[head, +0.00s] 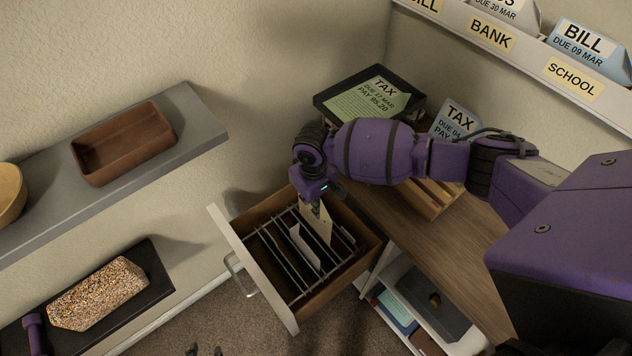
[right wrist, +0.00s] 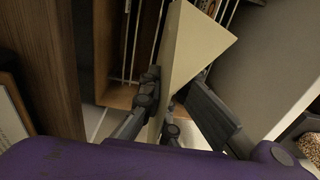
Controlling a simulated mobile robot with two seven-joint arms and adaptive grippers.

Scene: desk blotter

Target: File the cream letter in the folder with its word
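The cream letter (head: 318,224) hangs upright below my right gripper (head: 314,199), over the open drawer (head: 262,282). In the right wrist view, the letter (right wrist: 190,50) passes between the fingers of my right gripper (right wrist: 172,88), which are shut on it. Its word cannot be read. The drawer holds folders on metal rails, with a white sheet (head: 304,247) standing among them. No folder words are legible, and my gripper and the letter hide part of the far end. Two dark tips of my left gripper (head: 205,351) show apart at the bottom edge, with nothing visible between them.
A black tray (head: 332,103) with a green TAX letter (head: 375,100) stands on the wooden desk (head: 440,243). A blue TAX letter (head: 455,120) stands beside it. A rack (head: 535,62) labelled BANK and SCHOOL is at upper right. A grey shelf (head: 205,110) bears a brown box (head: 125,145).

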